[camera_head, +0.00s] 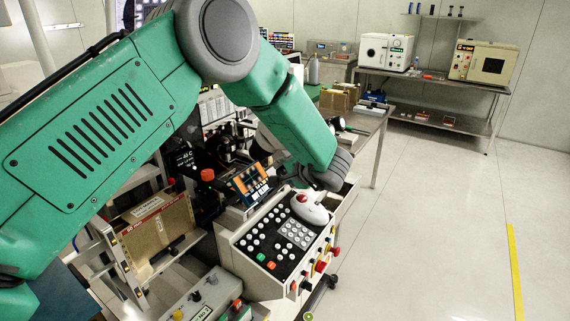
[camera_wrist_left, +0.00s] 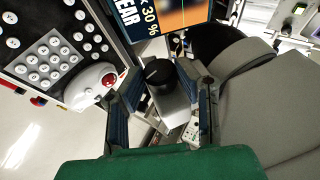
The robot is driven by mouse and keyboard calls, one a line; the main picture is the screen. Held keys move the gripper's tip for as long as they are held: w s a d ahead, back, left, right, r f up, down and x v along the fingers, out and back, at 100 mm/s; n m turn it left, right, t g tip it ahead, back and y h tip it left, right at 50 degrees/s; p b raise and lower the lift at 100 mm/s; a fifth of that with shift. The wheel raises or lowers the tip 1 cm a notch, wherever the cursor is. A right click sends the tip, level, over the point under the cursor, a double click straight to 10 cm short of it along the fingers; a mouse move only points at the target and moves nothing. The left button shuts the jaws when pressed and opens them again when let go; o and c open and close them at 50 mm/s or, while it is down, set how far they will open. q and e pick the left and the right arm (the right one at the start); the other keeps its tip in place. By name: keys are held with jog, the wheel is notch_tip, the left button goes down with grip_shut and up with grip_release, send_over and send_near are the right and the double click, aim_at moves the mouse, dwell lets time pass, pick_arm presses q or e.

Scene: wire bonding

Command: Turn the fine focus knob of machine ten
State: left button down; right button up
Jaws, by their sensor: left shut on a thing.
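My left gripper (camera_wrist_left: 165,88) shows in the left wrist view, its two dark fingers on either side of a round black knob (camera_wrist_left: 158,73). It is shut on this knob, which is on the bonding machine beside the screen (camera_wrist_left: 155,15). In the head view my green left arm reaches over the machine, and its wrist covers the fingers and the knob. The machine's control panel (camera_head: 248,248) with white keys and a trackball (camera_head: 312,208) stands in front. The trackball unit also shows in the left wrist view (camera_wrist_left: 90,88). My right gripper is not in view.
The small screen (camera_head: 250,184) is close to my left wrist. A brown box (camera_head: 152,230) stands left of the panel. Red knobs (camera_head: 321,266) stick out from its right side. Ovens (camera_head: 484,62) stand on a back bench. The floor at right is clear.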

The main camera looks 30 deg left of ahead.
pick_arm(q)
jog(key=shift+s+d+f, duration=0.1)
jog(key=shift+s+f, duration=0.05)
jog(key=shift+f, duration=0.15)
jog(key=c, duration=1.2)
grip_release()
jog(key=shift+r, duration=0.15)
jog(key=shift+d+r, duration=0.15)
jog(key=shift+r, duration=0.05)
jog(key=v, duration=1.1)
jog(key=shift+d, duration=0.1)
